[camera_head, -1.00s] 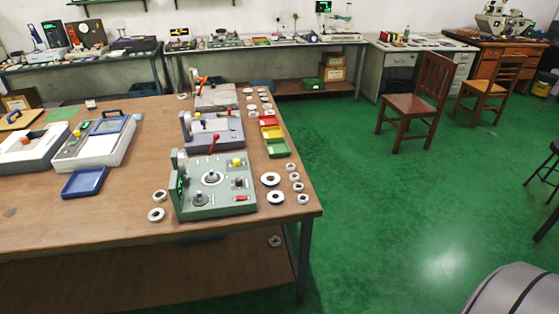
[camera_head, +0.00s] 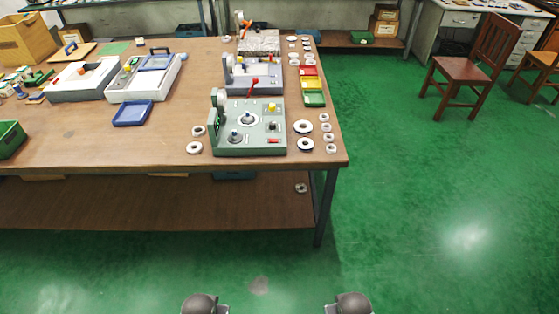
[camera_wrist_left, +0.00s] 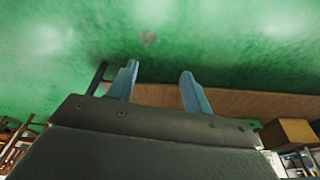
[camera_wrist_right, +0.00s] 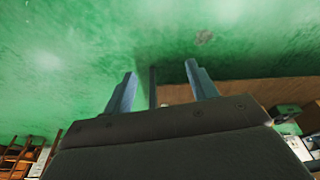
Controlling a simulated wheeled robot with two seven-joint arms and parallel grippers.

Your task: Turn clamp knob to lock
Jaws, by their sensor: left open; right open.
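A green bearing fixture (camera_head: 262,146) stands near the front right of the wooden table. It carries a dark knob (camera_head: 234,136) at front left, a round seat with a dark post (camera_head: 248,118) in its middle, a yellow part (camera_head: 271,107) and a red part (camera_head: 273,141). I cannot tell which part is the clamp knob or how it is turned. My left gripper (camera_wrist_left: 159,70) is open and empty in the left wrist view. My right gripper (camera_wrist_right: 160,70) is open and empty in the right wrist view. Both are well apart from the fixture.
Bearing rings (camera_head: 303,127) lie right and left of the fixture. Red, yellow and green bins (camera_head: 313,99) stand behind right. A grey-blue fixture (camera_head: 262,82) is behind it, a blue tray (camera_head: 132,114) to the left. The green floor before the table is clear.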

